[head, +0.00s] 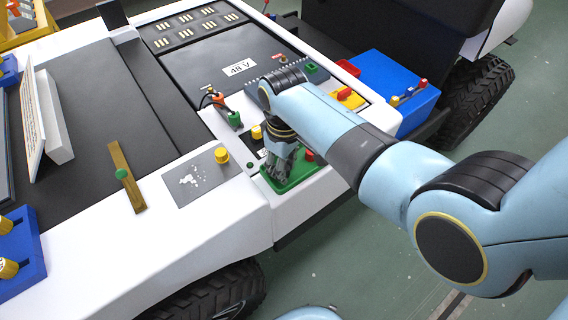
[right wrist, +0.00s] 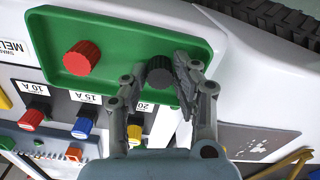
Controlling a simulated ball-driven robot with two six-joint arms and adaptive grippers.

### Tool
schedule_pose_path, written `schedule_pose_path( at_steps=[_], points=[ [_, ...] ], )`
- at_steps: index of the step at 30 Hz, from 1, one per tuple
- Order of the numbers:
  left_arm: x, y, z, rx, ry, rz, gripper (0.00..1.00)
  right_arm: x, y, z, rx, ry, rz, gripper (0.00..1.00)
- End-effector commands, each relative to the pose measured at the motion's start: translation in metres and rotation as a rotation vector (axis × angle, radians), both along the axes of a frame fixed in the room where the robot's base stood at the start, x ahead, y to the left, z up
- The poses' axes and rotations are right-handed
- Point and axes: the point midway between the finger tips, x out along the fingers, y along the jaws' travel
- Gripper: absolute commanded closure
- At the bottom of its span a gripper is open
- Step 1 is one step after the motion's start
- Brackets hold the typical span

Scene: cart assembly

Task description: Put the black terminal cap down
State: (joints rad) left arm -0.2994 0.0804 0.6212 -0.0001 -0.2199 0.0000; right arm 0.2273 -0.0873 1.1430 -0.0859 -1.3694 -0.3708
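The black terminal cap (right wrist: 160,71) is between the fingertips of my right gripper, over the green tray (right wrist: 112,22), beside the tray's near rim. In the right wrist view the finger pads are close against both its sides; whether its base touches the tray floor is hard to tell. A red cap (right wrist: 82,58) stands in the same tray, left of the black one. In the head view my right gripper (head: 278,172) points down into the green tray (head: 305,171), and the black cap is hidden by it. My left gripper is not in view.
A panel with coloured fuse knobs, including a yellow knob (right wrist: 134,134) and a blue one (right wrist: 82,128), lies beside the tray. The 48 V battery (head: 235,62) is behind. A blue bin (head: 395,85) stands at the right. A white cart edge borders the tray.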

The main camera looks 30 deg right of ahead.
Motion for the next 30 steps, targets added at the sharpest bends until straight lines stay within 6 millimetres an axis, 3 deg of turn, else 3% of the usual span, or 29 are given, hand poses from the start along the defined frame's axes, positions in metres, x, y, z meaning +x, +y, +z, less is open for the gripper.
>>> schedule_pose_path(
  at_steps=[9, 13, 24, 30],
  points=[
    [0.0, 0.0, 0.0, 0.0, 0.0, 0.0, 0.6, 0.0, 0.0, 0.001, 0.0, 0.0, 0.0, 0.63],
    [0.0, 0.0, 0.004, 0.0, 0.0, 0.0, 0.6, 0.0, 0.0, 0.012, -0.001, -0.001, 0.0, 0.63],
    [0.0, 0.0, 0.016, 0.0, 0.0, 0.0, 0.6, 0.001, 0.0, 0.09, 0.0, -0.003, 0.0, 0.63],
    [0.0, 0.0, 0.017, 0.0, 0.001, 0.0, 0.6, 0.001, 0.0, 0.117, 0.001, -0.002, 0.0, 0.63]
  ],
)
